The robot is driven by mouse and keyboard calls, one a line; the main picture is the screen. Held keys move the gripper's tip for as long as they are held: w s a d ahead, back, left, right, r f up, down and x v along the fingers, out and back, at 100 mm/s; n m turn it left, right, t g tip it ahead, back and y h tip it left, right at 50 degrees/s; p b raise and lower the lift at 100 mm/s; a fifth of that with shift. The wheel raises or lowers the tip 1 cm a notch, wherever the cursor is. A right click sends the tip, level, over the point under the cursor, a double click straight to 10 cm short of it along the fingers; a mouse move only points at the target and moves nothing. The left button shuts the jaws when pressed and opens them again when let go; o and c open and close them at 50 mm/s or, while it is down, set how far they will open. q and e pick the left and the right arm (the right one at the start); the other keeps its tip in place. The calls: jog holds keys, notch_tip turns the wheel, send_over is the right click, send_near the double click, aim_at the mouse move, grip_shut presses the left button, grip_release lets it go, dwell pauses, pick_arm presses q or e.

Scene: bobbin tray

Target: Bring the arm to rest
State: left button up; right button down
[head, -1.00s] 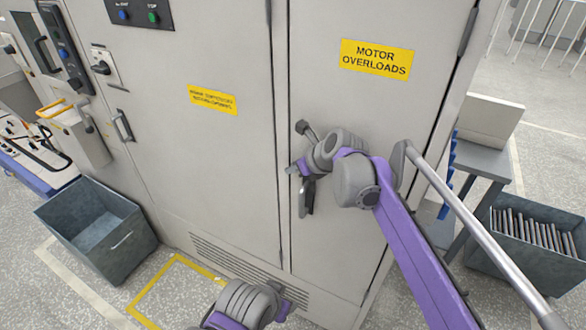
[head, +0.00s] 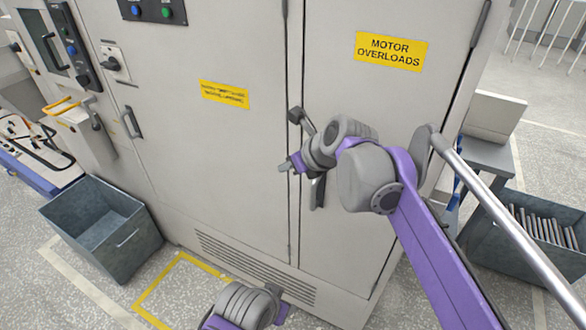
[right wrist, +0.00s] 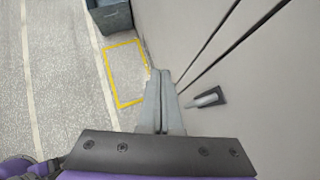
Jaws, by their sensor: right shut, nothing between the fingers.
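My right arm reaches in from the right in front of a tall grey cabinet (head: 240,150). Its gripper (head: 284,166) hangs in front of the cabinet, near the seam between two doors. In the right wrist view the two fingers (right wrist: 161,78) lie together with nothing between them. A door handle (head: 318,192) shows just below and right of the gripper in the head view. It also shows in the right wrist view (right wrist: 208,98), to the right of the fingers and apart from them. My left gripper (head: 281,313) shows only partly at the bottom of the head view; its fingers are unclear.
An empty grey bin (head: 125,240) stands on the floor at left, near a yellow floor outline (head: 155,290). At right are a grey table (head: 485,155) and a bin of metal rods (head: 525,262). A yellow "MOTOR OVERLOADS" sign (head: 391,51) is on the right door.

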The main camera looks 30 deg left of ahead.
jog(key=s+d+f+n+t+h, duration=0.1)
jog(key=s+d+f+n, duration=0.2)
jog(key=d, duration=0.6)
jog(key=s+d+f+n+h, duration=0.1)
jog(key=d+f+n+h, duration=0.15)
jog(key=d+n, duration=0.45)
jog(key=s+d+f+n+t+h, duration=0.1)
jog(key=s+d+f+n, duration=0.15)
jog(key=d, duration=0.85)
jog(key=s+d+f+n+h, duration=0.3)
jog(key=s+d+f+n, duration=0.7)
jog(key=s+d+f, duration=0.3)
jog(key=s+d, duration=0.1)
jog(key=d, duration=0.2)
jog(key=shift+d+f+h, duration=0.2)
jog(key=shift+f+h, duration=0.05)
jog(key=shift+h, duration=0.1)
jog(key=shift+a+n, duration=0.15)
jog(key=shift+n, duration=0.1)
